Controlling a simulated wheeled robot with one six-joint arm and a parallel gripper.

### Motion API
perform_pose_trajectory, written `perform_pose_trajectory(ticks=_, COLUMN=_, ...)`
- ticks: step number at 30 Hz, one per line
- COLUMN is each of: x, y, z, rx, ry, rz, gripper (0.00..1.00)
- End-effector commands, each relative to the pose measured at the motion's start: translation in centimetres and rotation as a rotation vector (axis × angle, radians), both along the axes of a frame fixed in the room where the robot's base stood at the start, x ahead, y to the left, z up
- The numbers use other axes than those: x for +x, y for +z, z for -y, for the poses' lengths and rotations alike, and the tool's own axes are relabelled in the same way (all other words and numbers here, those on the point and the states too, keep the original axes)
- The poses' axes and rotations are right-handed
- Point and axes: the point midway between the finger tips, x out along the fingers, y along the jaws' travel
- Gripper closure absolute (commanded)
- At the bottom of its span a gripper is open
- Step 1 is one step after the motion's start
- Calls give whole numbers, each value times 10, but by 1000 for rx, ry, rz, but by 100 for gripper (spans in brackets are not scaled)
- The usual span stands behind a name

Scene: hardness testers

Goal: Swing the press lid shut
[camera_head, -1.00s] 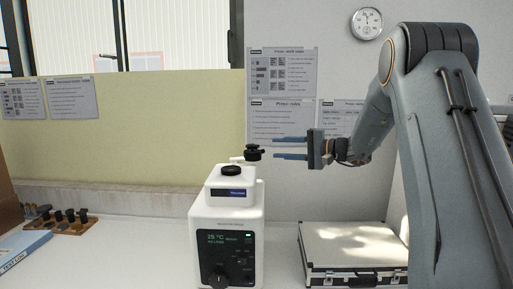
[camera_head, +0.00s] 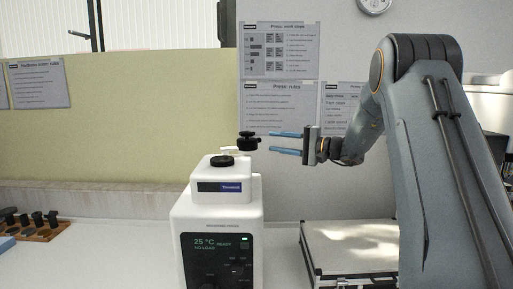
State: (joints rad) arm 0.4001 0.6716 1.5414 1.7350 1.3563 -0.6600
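The press (camera_head: 218,215) is a white machine with a dark front panel reading 25 °C, READY, NO LOAD. Its top carries a round black cap (camera_head: 222,161). A black knob (camera_head: 248,143) stands just above and right of the cap, on a short white arm (camera_head: 231,151). I cannot tell clearly which part is the lid or how far it is open. My gripper (camera_head: 271,143) is open and empty, its two blue fingers pointing left, one above the other. The fingertips lie just right of the knob in the picture; contact or depth between them is unclear.
A silver-edged case (camera_head: 350,249) lies on the white bench right of the press, partly behind my arm. A wooden block with several dark pieces (camera_head: 40,229) and a blue item (camera_head: 6,243) are at the left. Posters hang behind.

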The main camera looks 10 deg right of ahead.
Motion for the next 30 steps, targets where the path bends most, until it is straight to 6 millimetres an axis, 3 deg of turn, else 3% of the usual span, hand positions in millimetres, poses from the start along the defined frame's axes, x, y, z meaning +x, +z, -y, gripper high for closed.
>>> perform_pose_trajectory(ticks=5, x=5, y=-5, z=-8, rx=0, ry=4, rz=0, gripper=66)
perform_pose_trajectory(ticks=18, x=42, y=-4, z=-57, rx=-1, ry=6, rz=-1, gripper=66)
perform_pose_trajectory(ticks=30, x=50, y=-5, z=-63, rx=0, ry=1, rz=0, gripper=66)
